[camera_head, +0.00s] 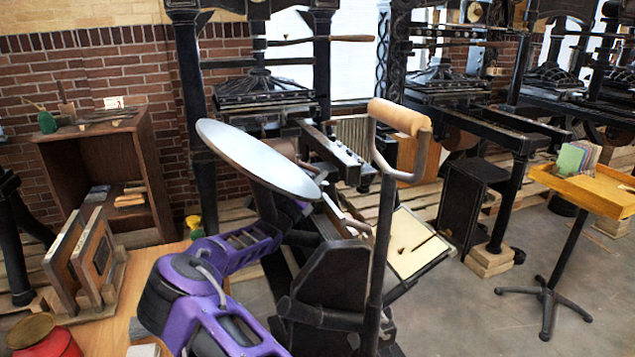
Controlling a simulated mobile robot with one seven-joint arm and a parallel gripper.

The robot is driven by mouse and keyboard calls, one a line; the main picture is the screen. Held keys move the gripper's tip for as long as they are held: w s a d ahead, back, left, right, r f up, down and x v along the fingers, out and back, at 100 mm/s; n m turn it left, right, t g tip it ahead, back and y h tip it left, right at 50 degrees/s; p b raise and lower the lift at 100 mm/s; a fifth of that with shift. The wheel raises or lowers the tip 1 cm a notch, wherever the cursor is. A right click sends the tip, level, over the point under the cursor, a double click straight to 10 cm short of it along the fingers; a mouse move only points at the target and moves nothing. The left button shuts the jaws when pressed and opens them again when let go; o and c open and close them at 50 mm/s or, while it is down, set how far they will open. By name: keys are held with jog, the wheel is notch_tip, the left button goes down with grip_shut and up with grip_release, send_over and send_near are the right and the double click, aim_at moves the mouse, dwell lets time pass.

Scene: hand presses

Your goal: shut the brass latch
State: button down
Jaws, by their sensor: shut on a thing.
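I cannot make out the brass latch in this view. A black hand press (335,275) stands in the middle, with a round grey disc (265,158) on top and an upright lever ending in a wooden grip (398,117). A cream board (412,246) is tilted on its right side, with small dark parts on it. My purple arm rises from the bottom left towards the press, and its far end passes under the disc. My gripper and whatever it holds are hidden there.
A wooden cabinet (105,175) stands at the left by the brick wall. Wooden panels (85,262) and a red jar (43,338) are on the front-left table. Larger black presses line the back. A yellow stand (585,190) is at the right. Grey floor lies open at right front.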

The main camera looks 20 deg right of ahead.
jog(key=shift+d+r+m+g+y+p, duration=0.2)
jog(key=shift+m+g+y+p, duration=0.15)
jog(key=shift+p, duration=0.8)
jog(key=shift+d+m+g+y+p, duration=0.1)
jog(key=shift+m+g+y+p, duration=0.15)
jog(key=shift+p, duration=0.25)
jog(key=shift+d+f+m+g+y+p, duration=0.2)
jog(key=shift+f+m+g+y+p, duration=0.15)
jog(key=shift+p, duration=0.25)
jog(key=shift+f, duration=0.2)
jog(key=c, duration=0.6)
grip_release()
jog(key=shift+c, duration=0.2)
